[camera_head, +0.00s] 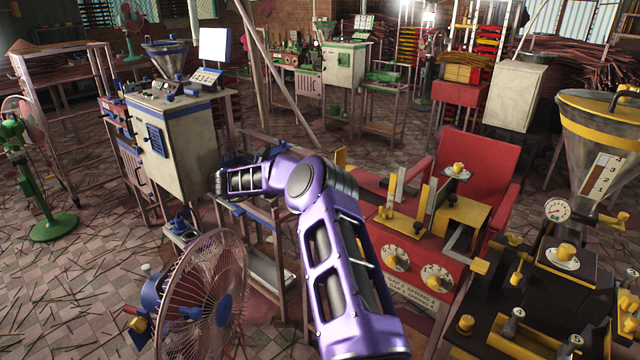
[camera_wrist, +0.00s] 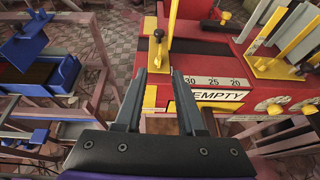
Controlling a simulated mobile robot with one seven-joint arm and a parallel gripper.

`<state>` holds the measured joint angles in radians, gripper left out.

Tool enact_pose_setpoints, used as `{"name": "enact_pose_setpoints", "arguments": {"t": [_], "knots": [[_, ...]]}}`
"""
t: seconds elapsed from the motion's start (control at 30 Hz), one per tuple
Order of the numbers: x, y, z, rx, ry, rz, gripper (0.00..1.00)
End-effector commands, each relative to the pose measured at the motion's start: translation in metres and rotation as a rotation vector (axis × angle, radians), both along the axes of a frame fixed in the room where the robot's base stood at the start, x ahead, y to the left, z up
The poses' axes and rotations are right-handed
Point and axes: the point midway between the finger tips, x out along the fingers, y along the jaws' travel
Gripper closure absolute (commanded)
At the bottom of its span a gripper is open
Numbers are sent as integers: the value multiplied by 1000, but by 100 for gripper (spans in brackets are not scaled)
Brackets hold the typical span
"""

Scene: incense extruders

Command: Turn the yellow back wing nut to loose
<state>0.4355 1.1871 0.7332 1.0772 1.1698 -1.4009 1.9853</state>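In the wrist view, my gripper (camera_wrist: 160,77) is open, with its two grey fingers apart and nothing between the tips. A similar yellow piece (camera_wrist: 225,17) sits farther right. I cannot tell which of these is the back wing nut. In the head view, the red machine (camera_head: 435,265) carries several yellow parts, including one (camera_head: 387,212) at its left. My purple arm (camera_head: 345,270) shows there, but the gripper is not clearly visible.
The machine has a number scale and an EMPTY label (camera_wrist: 218,96). Yellow and grey upright plates (camera_wrist: 265,30) stand at its right. A blue tray (camera_wrist: 45,75) is at left. In the head view, a fan (camera_head: 200,295) stands at the front and a black-yellow machine (camera_head: 555,285) at right.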

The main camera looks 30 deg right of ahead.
Motion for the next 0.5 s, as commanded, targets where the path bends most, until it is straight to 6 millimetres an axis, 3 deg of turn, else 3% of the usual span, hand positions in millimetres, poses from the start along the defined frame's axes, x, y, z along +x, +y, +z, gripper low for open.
{"name": "enact_pose_setpoints", "arguments": {"t": [0.3, 0.5], "knots": [[17, -64, -29, 0, 1, -4, 61], [26, -91, -41, -1, 0, -1, 61]]}}
